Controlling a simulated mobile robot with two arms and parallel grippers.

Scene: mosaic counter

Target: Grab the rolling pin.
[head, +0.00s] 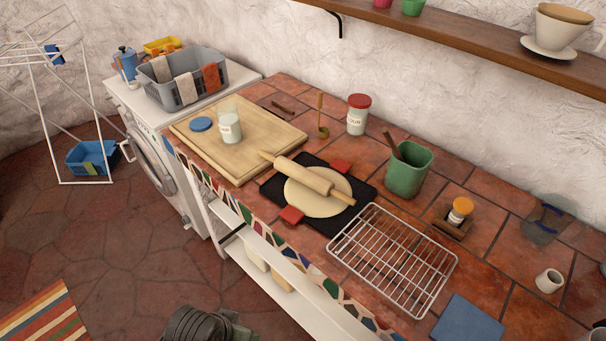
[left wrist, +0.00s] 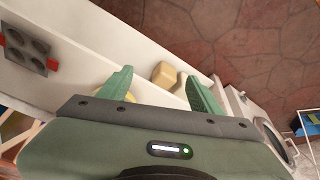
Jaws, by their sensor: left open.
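The rolling pin (head: 306,179) is light wood. In the head view it lies on a round sheet of dough (head: 304,201) on a black mat (head: 364,191) with red grips, its handles pointing to upper left and lower right. No gripper touches it. My left gripper (left wrist: 157,76) shows in the left wrist view with green fingers spread apart and nothing held between them, over a white shelf (left wrist: 78,75). The rolling pin does not show in that view. My right gripper is in neither view.
A cutting board (head: 262,130) with a jar (head: 229,127) lies left of the mat. A wire rack (head: 392,258) is close to the right, and a green pot (head: 408,170) stands behind. A muffin tin (left wrist: 25,52) is on the shelf.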

